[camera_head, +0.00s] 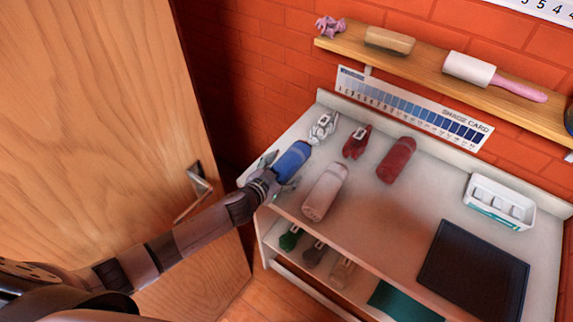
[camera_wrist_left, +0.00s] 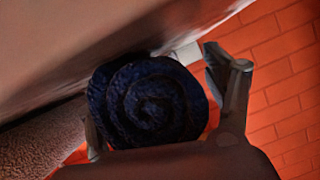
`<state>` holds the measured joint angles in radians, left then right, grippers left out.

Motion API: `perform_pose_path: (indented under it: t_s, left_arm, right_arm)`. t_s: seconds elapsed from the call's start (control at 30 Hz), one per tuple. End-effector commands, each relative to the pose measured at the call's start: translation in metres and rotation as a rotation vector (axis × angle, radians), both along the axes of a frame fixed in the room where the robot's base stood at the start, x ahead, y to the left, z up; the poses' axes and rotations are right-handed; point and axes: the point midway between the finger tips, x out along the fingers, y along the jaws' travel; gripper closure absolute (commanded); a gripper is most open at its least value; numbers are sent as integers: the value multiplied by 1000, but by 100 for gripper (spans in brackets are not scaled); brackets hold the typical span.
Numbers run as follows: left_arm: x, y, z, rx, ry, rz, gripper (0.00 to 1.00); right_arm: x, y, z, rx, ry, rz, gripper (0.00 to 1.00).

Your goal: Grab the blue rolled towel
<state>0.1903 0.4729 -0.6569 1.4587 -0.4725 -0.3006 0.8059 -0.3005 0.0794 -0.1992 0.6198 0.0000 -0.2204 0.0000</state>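The blue rolled towel (camera_head: 294,160) lies on the left part of the white shelf top. Its spiral end shows large and dark in the left wrist view (camera_wrist_left: 150,102). My left gripper (camera_head: 281,172) is at the near end of this towel, one finger on each side. In the left wrist view the fingers (camera_wrist_left: 158,98) stand wide apart with the roll between them. A small gap shows at the right finger; whether the left finger touches the roll I cannot tell. My right gripper is not in view.
A pale pink rolled towel (camera_head: 325,191) lies close to the right, with a dark red one (camera_head: 397,160) beyond. Silver (camera_head: 323,127) and red (camera_head: 357,142) small items stand behind. A white tray (camera_head: 499,202) and dark mat (camera_head: 473,271) are right. A wooden door (camera_head: 100,120) is left.

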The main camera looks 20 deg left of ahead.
Motion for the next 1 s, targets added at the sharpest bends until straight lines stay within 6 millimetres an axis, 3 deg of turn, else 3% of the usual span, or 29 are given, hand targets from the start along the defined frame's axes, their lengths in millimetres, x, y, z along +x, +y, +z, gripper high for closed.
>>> perform_pose_path:
  t_s: [0.6,0.87,1.0]
  left_arm:
    - [0,0,0,0,0,0,68]
    - [0,0,3,0,-1,0,69]
    - [0,0,16,-1,-1,0,69]
  right_arm:
    - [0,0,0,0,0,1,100]
    - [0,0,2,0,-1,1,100]
    - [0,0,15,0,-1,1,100]
